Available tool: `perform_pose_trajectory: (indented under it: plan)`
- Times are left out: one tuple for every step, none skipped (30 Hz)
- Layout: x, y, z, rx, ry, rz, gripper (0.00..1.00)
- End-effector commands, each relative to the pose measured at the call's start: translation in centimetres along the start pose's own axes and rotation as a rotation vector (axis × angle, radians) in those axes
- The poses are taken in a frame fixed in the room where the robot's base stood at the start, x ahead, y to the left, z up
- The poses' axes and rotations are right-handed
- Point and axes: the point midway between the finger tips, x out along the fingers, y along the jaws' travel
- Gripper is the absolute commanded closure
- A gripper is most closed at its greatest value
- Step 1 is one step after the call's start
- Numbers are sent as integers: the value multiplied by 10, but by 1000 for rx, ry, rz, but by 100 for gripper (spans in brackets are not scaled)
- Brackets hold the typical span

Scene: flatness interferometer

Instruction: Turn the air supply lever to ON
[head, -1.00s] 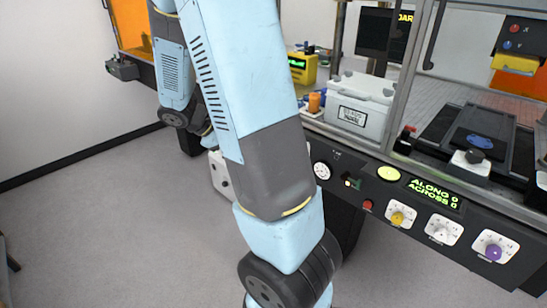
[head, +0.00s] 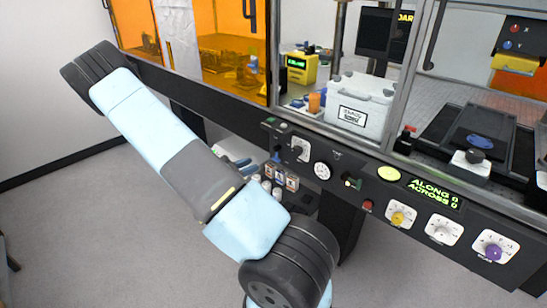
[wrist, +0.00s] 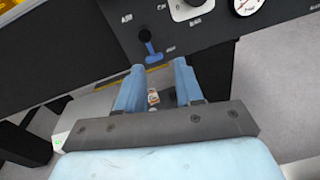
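The air supply lever (wrist: 152,49) has a blue handle hanging down from a dark round pivot on the dark front panel. In the head view the lever (head: 277,156) is a small blue mark left of the white-plated knob. My gripper (wrist: 157,70) is open and empty in the wrist view. Its two blue fingers point at the panel, just below the lever's end and apart from it. In the head view I cannot make out the gripper clearly.
A white-plated knob (head: 300,149) and a round gauge (head: 322,171) are right of the lever. Several small items sit on a low shelf (head: 278,176) beneath. A panel of orange windows (head: 228,70) stands behind my arm. Open floor lies in front.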

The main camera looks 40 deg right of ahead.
Motion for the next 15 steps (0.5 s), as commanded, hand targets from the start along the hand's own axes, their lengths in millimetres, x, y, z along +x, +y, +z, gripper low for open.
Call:
perform_pose_trajectory:
  plan:
    - [4, 1, -10, -36, -20, 26, 64]
    - [5, 2, -14, -54, -29, 42, 64]
    - [7, 3, -19, -75, -40, 60, 64]
    - [8, 4, -22, -89, -47, 72, 64]
    - [9, 5, -25, -101, -54, 82, 64]
    - [10, 6, -28, -114, -61, 95, 64]
    - [11, 6, -30, -123, -65, 102, 64]
    - [12, 7, -32, -130, -69, 108, 64]
    - [13, 7, -34, -137, -73, 114, 64]
    - [14, 8, -34, -140, -75, 118, 64]
    - [14, 8, -35, -143, -76, 120, 64]
    - [16, 8, -35, -145, -77, 122, 64]
    - [18, 9, -35, -146, -77, 123, 64]
    - [21, 9, -35, -146, -78, 122, 64]
    - [25, 9, -35, -145, -78, 121, 64]
